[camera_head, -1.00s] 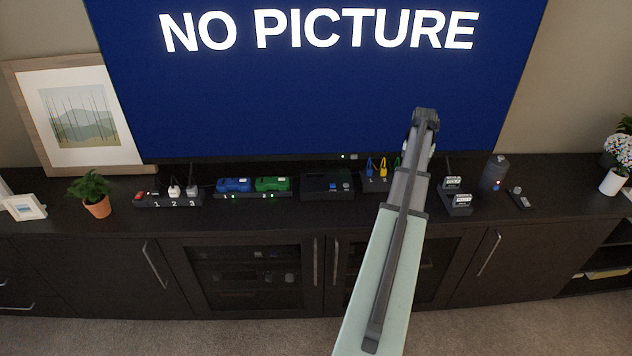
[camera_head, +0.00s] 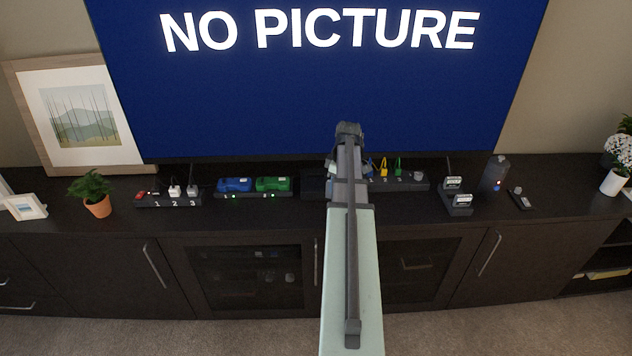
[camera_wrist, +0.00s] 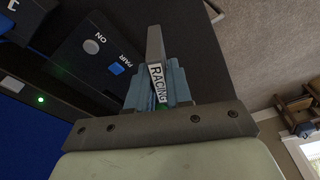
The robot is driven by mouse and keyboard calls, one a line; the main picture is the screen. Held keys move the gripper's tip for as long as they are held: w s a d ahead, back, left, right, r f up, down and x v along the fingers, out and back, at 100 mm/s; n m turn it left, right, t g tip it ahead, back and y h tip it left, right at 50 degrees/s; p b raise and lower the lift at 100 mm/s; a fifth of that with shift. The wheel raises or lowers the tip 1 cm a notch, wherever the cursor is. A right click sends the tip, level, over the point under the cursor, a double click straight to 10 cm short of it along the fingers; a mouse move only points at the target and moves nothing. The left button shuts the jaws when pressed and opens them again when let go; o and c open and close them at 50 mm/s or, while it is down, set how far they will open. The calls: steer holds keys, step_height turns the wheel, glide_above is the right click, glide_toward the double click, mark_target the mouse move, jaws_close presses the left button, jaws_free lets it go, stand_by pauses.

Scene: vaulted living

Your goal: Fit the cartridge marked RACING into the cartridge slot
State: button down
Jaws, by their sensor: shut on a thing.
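In the wrist view the cartridge marked RACING (camera_wrist: 157,82) sits between the blue-grey fingers of my gripper (camera_wrist: 156,88), which is shut on it. Its white label faces the camera; much of its body is hidden by the fingers. A dark console (camera_wrist: 84,66) with a grey ON button and a blue PAIR button lies beside the fingers in that view. In the head view my arm covers the right part of the console (camera_head: 314,187), and my gripper is mostly hidden behind the arm. I cannot make out the cartridge slot, or whether the cartridge touches the console.
On the dark cabinet top, blue (camera_head: 234,185) and green (camera_head: 273,184) controllers lie left of the console. A cable strip (camera_head: 412,183) and a holder with two cartridges (camera_head: 457,205) stand to the right. The television (camera_head: 250,100) rises behind.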

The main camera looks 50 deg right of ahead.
steer(key=w+a+n, duration=0.2)
steer(key=a+n, duration=0.2)
steer(key=a, duration=0.1)
steer(key=shift+n+y, duration=0.3)
steer(key=shift+n, duration=0.1)
steer(key=shift+w+d+f, duration=0.65)
steer(key=shift+w+d, duration=1.3)
steer(key=shift+w, duration=0.25)
steer(key=shift+w+d+f, duration=0.7)
steer(key=shift+w+d, duration=1.3)
steer(key=shift+w, duration=0.15)
steer(key=shift+w+d+f, duration=0.65)
steer(key=shift+w+d, duration=1.3)
steer(key=shift+w, duration=0.25)
steer(key=shift+f, duration=0.1)
steer(key=c, duration=1)
jaws_free()
steer(key=shift+c, duration=0.2)
steer(key=r, duration=0.4)
steer(key=s+d+r, duration=0.1)
steer(key=r, duration=0.7)
steer(key=shift+s+d, duration=0.15)
